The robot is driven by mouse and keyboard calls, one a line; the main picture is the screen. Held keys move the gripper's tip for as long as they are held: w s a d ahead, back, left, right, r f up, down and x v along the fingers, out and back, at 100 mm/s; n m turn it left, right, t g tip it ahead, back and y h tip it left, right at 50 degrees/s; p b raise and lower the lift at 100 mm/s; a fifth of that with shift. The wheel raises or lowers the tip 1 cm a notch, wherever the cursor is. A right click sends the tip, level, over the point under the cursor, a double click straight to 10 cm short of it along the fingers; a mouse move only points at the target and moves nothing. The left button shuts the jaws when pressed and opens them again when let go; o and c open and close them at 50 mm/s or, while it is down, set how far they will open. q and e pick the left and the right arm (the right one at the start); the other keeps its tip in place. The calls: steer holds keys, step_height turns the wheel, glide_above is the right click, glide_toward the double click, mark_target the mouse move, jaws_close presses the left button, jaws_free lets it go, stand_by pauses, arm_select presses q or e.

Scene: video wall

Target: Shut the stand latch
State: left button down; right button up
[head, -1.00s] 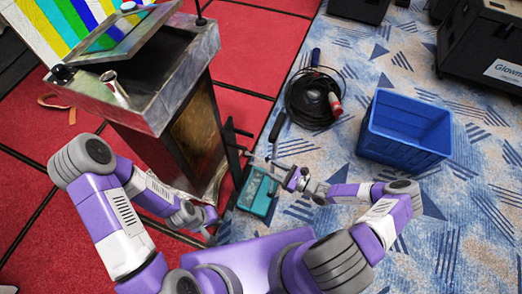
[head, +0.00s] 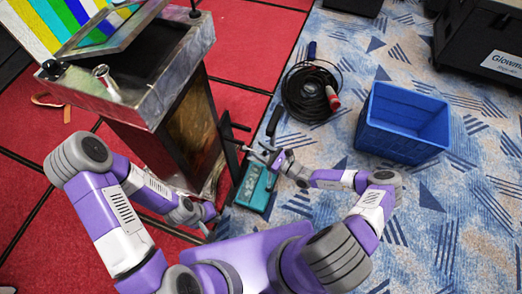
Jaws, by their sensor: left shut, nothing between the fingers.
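The stand (head: 165,135), a lectern with a metal-edged top and brown side, is left of centre on the red floor. A dark upright piece with bar-like handles (head: 236,128) is at its right side; I cannot tell which part is the latch or how it is set. My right gripper (head: 259,153) is just right of this dark piece, near the lower bar; touching or apart is unclear, and its fingers are too small to read. My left gripper (head: 208,224) is shut and empty, low in front of the stand.
A teal box (head: 257,192) lies on the floor below my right gripper. A coiled black cable (head: 310,92) and a blue crate (head: 403,122) stand beyond it on the patterned carpet. A black case (head: 485,45) is at the far right. Carpet at lower right is clear.

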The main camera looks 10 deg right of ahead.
jaws_close()
steer(key=shift+w+d+p, duration=0.2)
steer(key=shift+w+d, duration=0.05)
steer(key=shift+w, duration=0.25)
steer(key=shift+w+d+p, duration=0.15)
steer(key=shift+w+d, duration=0.1)
steer(key=shift+w, duration=0.2)
steer(key=shift+r, duration=0.1)
steer(key=shift+o, duration=0.2)
jaws_free()
steer(key=shift+s, duration=0.1)
